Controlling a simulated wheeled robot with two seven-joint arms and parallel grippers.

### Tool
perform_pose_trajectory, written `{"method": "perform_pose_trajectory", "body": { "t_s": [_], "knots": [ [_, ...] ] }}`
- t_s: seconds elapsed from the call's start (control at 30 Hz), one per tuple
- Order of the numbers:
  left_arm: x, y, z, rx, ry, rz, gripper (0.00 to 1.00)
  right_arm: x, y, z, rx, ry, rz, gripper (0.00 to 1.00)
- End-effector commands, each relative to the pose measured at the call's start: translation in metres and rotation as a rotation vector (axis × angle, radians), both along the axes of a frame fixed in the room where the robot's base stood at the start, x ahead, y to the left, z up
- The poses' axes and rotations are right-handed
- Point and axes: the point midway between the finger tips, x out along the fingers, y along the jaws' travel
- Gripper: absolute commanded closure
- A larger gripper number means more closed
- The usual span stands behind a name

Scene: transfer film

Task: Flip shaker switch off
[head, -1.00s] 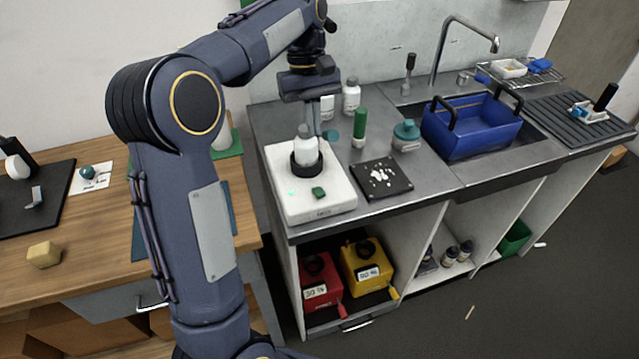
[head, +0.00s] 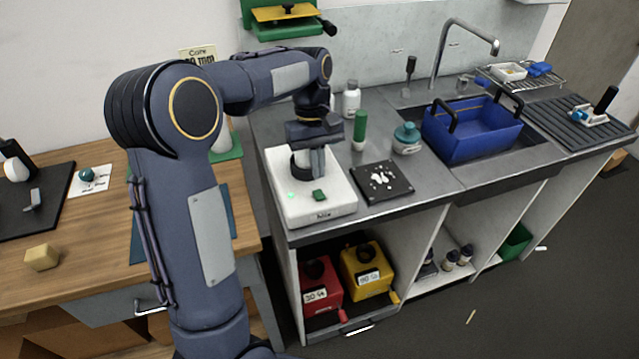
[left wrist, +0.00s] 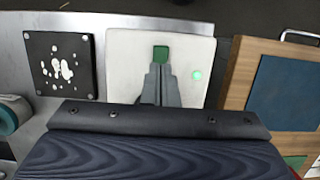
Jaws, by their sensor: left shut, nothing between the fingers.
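The shaker is a white box (head: 330,209) on the left end of the steel counter. It has a black ring holder (head: 300,164) on top, a green switch (head: 319,196) near its front and a small lit green light (head: 292,195). My left gripper (head: 318,172) is shut and empty, pointing down over the shaker just behind the switch. In the left wrist view the closed fingertips (left wrist: 160,68) reach the edge of the green switch (left wrist: 161,53); I cannot tell whether they touch. The green light (left wrist: 197,75) shows lit there. The bottle in the ring is mostly hidden by my gripper.
A black pad with white spots (head: 382,181) lies right of the shaker. A green-capped tube (head: 360,130), a teal-lidded jar (head: 406,138) and a white bottle (head: 351,99) stand behind it. A blue basket (head: 470,126) sits in the sink. Wooden bench (head: 95,235) at left.

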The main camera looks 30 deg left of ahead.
Motion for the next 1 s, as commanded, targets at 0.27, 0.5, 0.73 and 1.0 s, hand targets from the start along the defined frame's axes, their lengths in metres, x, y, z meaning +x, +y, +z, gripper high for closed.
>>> {"method": "perform_pose_trajectory", "body": {
  "t_s": [0.27,0.5,0.73,1.0],
  "knots": [
    [-0.007,-0.007,-0.038,0.0,0.002,-0.001,1.0,0.0,0.0,0.002,0.0,0.0,0.0,0.26],
    [-0.008,-0.009,-0.045,0.0,0.0,-0.001,1.0,0.0,0.0,0.002,0.0,0.0,0.0,0.26],
    [-0.008,-0.009,-0.045,0.001,-0.001,0.0,1.0,0.0,0.0,0.002,0.0,0.0,0.0,0.26],
    [-0.01,-0.011,-0.051,0.047,-0.038,-0.002,1.0,0.0,0.0,-0.008,0.0,0.0,0.0,0.26]
  ]
}}
